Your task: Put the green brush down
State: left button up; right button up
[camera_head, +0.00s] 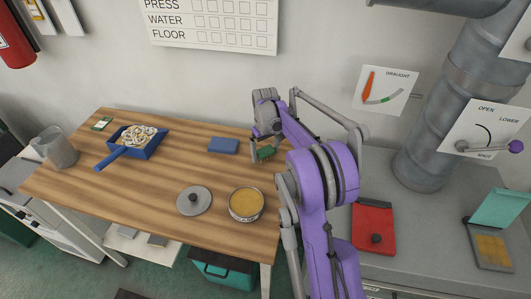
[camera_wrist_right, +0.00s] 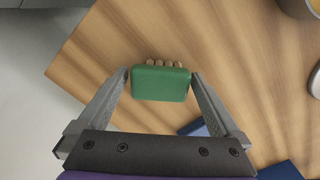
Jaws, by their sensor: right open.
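The green brush (camera_head: 266,153) is at the right end of the wooden table (camera_head: 150,190), close to its edge. In the right wrist view the brush (camera_wrist_right: 160,83) shows as a green block with a row of tan bristle tufts along its far side. My right gripper (camera_wrist_right: 160,78) is open, with one fingertip at each end of the brush, very near it or touching. In the head view my right gripper (camera_head: 264,150) reaches down over the brush and partly hides it. I cannot tell whether the brush rests fully on the wood. My left gripper is not in view.
A blue block (camera_head: 223,146) lies left of the brush. A round tin (camera_head: 246,205) and a grey lid (camera_head: 194,201) are nearer the front. A blue pan of shavings (camera_head: 150,149) and a grey jug (camera_head: 55,147) stand at left. A stove (camera_head: 410,240) adjoins at right.

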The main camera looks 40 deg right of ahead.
aim_at(265, 150)
notch_tip(265, 150, up, 11)
jog(key=s+a+r+t, duration=0.2)
jog(key=s+a, duration=0.7)
jog(key=a, duration=0.5)
jog(key=s+a+f+t, duration=0.1)
jog(key=s+a+f, duration=0.1)
jog(key=s, duration=0.3)
jog(key=s+a+f+t, duration=0.1)
jog(key=s+a+f, duration=0.2)
jog(key=s+a, duration=0.2)
jog(key=s+a+f+n+t, duration=0.1)
jog(key=s+a+f, duration=0.2)
jog(key=s, duration=0.3)
jog(key=shift+s+a+f+t, duration=0.2)
jog(key=shift+a+t, duration=0.1)
jog(key=shift+a, duration=0.15)
